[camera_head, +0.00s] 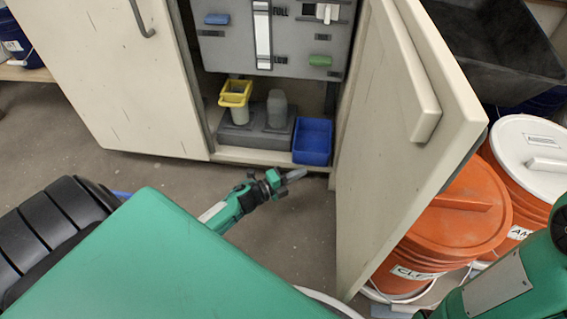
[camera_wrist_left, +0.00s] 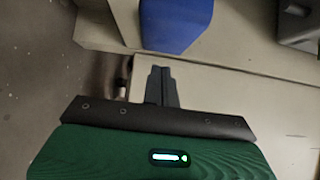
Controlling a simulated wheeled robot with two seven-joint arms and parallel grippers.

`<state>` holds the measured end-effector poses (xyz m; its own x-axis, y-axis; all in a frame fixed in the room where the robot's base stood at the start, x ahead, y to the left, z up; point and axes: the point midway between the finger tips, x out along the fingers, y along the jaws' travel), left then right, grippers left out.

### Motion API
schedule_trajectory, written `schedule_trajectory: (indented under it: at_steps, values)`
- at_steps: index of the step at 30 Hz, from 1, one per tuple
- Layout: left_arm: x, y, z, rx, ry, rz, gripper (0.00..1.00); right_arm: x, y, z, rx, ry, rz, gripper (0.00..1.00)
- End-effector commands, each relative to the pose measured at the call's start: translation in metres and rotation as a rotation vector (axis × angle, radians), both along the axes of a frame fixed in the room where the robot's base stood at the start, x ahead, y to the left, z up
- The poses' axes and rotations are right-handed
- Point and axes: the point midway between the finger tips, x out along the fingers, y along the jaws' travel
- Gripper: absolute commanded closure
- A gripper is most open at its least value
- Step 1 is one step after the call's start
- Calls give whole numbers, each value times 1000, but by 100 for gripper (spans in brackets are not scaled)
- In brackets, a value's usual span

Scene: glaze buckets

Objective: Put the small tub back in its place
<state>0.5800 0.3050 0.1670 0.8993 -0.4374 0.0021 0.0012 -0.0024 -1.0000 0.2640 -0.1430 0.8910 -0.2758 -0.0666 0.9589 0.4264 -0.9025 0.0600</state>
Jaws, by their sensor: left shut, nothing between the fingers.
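A small blue tub (camera_head: 312,143), open at the top, stands upright on the cabinet floor (camera_head: 255,157) at its right side, beside a grey block. The left wrist view also shows the blue tub (camera_wrist_left: 178,24) at the top, beyond my fingertips. My left gripper (camera_head: 297,174) is shut and empty, just in front of the cabinet's front edge and a little below the tub in the head view. The shut fingers also show in the left wrist view (camera_wrist_left: 161,75), apart from the tub. My right gripper is out of view.
A grey block (camera_head: 254,138) holds a yellow container (camera_head: 236,93) and a grey bottle (camera_head: 277,108). A grey panel (camera_head: 285,45) hangs above. The open cabinet door (camera_head: 385,140) stands close on the right, with orange buckets (camera_head: 458,215) behind it.

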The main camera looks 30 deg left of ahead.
Motion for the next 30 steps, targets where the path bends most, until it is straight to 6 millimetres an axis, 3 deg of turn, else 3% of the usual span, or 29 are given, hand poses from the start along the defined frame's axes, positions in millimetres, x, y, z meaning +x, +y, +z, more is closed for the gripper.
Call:
schedule_trajectory:
  at_steps: [1, 7, 23, 30]
  values:
    - [8, 6, -5, 5, -1, 2, 100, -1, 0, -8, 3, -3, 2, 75]
    - [25, 12, -3, 4, 0, 1, 100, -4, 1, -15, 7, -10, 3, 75]
    - [32, 15, 0, 3, 1, 2, 100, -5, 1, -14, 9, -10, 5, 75]
    - [53, 22, 0, 3, 0, 2, 100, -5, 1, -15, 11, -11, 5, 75]
